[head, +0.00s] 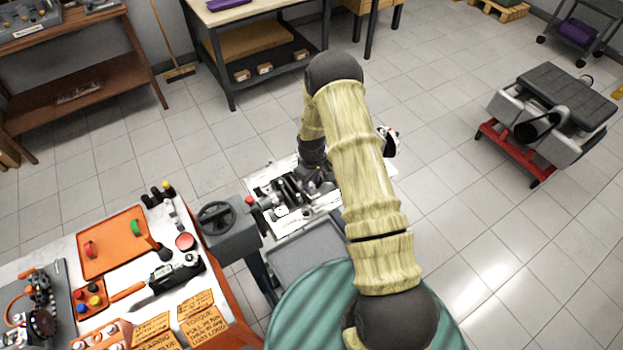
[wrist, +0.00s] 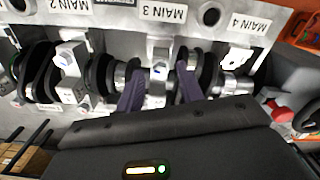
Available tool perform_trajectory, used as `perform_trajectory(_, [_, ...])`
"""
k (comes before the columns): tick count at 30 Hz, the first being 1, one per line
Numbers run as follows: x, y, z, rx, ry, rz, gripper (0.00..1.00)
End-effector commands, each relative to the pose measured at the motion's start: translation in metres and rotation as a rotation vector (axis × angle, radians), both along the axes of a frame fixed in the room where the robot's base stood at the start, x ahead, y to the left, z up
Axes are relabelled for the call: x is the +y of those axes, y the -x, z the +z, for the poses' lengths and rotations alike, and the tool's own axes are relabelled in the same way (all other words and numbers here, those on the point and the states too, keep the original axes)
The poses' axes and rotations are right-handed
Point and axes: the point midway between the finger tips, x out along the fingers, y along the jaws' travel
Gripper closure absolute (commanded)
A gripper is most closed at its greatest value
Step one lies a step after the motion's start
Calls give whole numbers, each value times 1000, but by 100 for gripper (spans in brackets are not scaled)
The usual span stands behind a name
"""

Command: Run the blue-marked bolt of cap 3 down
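In the wrist view, the engine block (wrist: 110,18) carries upside-down labels MAIN 2, MAIN 3 (wrist: 163,12) and MAIN 4. Below the MAIN 3 label is cap 3 (wrist: 158,87), a light metal piece on the dark crankshaft. A small blue mark (wrist: 159,70) shows on it; the bolt's shape and height are too small to tell. My gripper (wrist: 159,68) has its two purple fingers apart, one on each side of cap 3, with visible gaps. In the head view, the engine block (head: 283,208) is partly hidden by my arm.
In the head view, a bench at lower left holds an orange tray (head: 112,240), a dark-bodied tool (head: 175,272) and orange note cards (head: 203,322). A grey stand with a handwheel (head: 216,217) is beside the block. Floor is clear to the right, before a red-framed cart (head: 512,150).

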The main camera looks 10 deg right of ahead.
Motion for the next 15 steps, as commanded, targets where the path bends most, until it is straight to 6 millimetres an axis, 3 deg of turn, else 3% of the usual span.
perform_trajectory(11, [0,0,-5,0,0,0,65])
perform_trajectory(15, [0,0,-5,0,0,0,92])
